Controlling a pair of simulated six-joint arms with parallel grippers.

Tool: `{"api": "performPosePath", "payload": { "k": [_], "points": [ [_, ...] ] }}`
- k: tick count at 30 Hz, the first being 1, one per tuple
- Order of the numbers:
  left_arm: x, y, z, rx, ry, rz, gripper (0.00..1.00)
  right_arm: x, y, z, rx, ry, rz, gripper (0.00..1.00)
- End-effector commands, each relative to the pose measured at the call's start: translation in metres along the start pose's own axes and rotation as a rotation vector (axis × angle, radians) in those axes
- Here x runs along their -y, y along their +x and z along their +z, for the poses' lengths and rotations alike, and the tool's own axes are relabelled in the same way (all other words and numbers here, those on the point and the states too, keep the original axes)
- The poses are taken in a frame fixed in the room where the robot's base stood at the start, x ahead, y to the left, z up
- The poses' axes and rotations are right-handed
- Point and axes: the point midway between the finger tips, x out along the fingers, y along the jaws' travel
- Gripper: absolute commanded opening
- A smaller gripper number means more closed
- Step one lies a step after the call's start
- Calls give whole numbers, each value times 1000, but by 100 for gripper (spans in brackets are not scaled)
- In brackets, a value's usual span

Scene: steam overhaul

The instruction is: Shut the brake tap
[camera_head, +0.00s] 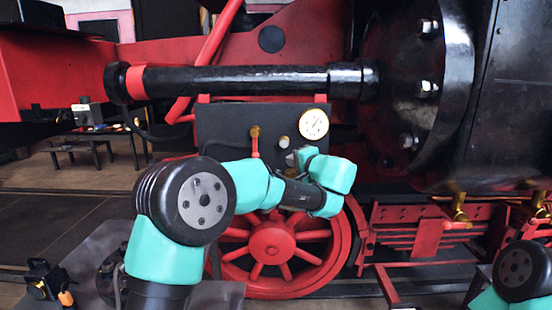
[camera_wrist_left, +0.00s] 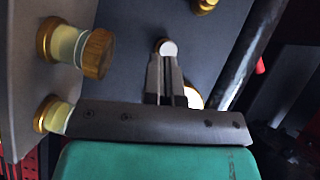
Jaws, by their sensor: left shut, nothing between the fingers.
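A dark panel (camera_head: 225,122) stands above the red wheel. A tap with a red upright lever and brass body (camera_head: 255,142) is on its left part; I cannot tell for sure that it is the brake tap. A small silver knob (camera_head: 284,142) sits right of it. My left gripper (camera_head: 303,158) is in front of the panel, below the gauge, partly hidden by its own wrist. In the left wrist view its fingers (camera_wrist_left: 165,62) are shut and empty. A pale round knob end (camera_wrist_left: 168,48) shows at their tips; contact is unclear. My right gripper is out of view.
A white brass-rimmed gauge (camera_head: 314,124) is on the panel's upper right. A black pipe (camera_head: 235,80) runs above it. Brass knobs (camera_wrist_left: 97,53) stand close at left in the wrist view. Brass cocks (camera_head: 459,205) hang at far right.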

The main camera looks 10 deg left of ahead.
Motion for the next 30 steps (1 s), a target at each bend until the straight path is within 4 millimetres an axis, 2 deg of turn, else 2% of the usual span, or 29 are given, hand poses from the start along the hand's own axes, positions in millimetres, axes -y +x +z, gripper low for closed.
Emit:
{"api": "performPosePath", "payload": {
  "k": [8,20,24,30],
  "points": [
    [0,30,1,3,-1,1,0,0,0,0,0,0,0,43],
    [-1,98,1,3,0,1,0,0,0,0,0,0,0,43],
    [0,113,16,3,0,0,0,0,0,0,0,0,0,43],
    [0,125,27,1,0,0,0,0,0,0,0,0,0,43]
  ]
}}
